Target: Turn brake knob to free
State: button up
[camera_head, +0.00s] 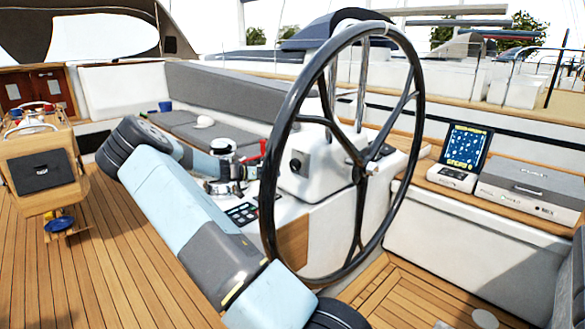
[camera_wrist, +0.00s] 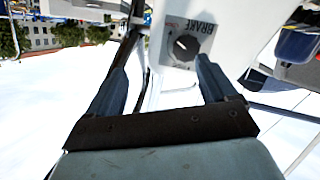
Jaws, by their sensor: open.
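The brake knob (camera_wrist: 185,46) is a round black knob on a grey plate marked BRAKE, which appears upside down in the wrist view. I cannot tell for certain which setting its pointer is on. In the head view the knob (camera_head: 296,164) shows as a dark spot on the white steering pedestal (camera_head: 318,160), seen through the wheel. My gripper (camera_wrist: 163,64) is open and empty in the wrist view. Its two fingers point toward the pedestal, with the knob beyond and between them, apart from both. In the head view my gripper cannot be clearly made out.
The large black steering wheel (camera_head: 268,185) stands in front of the pedestal. A silver winch (camera_head: 222,150) is left of the pedestal, close to my arm. A control panel (camera_head: 241,213) lies below it. A chart display (camera_head: 466,146) stands right. A wooden table (camera_head: 45,175) is at left.

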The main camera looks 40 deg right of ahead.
aim_at(292, 166)
jog(key=w+d+f+t+h, duration=0.1)
jog(key=w+d+f+h, duration=0.15)
jog(key=w, duration=0.25)
jog(key=shift+h, duration=0.35)
jog(key=d, duration=1.3)
jog(key=shift+s+d+f, duration=0.1)
jog(key=shift+s+d, duration=0.1)
jog(key=shift+s, duration=0.1)
jog(key=shift+c, duration=0.4)
jog(key=c, duration=0.9)
jog(key=shift+c, duration=0.3)
